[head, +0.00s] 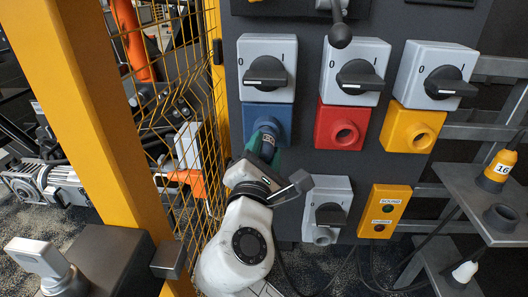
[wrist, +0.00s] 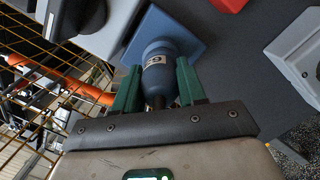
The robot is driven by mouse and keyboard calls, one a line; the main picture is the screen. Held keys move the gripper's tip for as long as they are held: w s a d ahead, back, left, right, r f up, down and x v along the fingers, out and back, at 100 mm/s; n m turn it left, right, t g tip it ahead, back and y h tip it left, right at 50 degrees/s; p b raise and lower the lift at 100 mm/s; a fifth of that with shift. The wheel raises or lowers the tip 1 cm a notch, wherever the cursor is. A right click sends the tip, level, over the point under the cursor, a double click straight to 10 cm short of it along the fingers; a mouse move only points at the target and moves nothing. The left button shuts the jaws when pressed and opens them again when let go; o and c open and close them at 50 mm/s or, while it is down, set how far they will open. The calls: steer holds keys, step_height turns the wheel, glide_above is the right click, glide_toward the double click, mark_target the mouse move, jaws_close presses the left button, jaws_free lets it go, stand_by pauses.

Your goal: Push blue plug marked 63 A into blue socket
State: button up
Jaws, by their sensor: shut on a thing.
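The blue plug (head: 266,141) with a small white label is held between the green fingers of my gripper (head: 264,158). The label's print is too small to read with certainty. In the wrist view the plug (wrist: 160,78) sits between both fingers of the gripper (wrist: 160,84). The blue socket (head: 284,112) is the box below the left grey switch. It also shows in the wrist view (wrist: 190,44). The plug's front end is at the socket opening and lined up with it. The opening is hidden behind the plug, and I cannot tell how deep the plug sits.
A red socket (head: 325,128) and a yellow socket (head: 402,130) are to the right, each under a grey switch. A yellow button box (head: 384,211) is lower right. A yellow plug marked 16 (head: 497,170) stands on the right shelf. A yellow mesh fence (head: 178,110) stands close on the left.

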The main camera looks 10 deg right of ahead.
steer(key=shift+w+d, duration=0.2)
steer(key=shift+w, duration=0.4)
steer(key=o, duration=1.2)
steer(key=shift+s, duration=0.1)
steer(key=p+v, duration=0.1)
steer(key=v, duration=0.9)
steer(key=shift+s+a, duration=0.2)
steer(key=shift+s, duration=0.05)
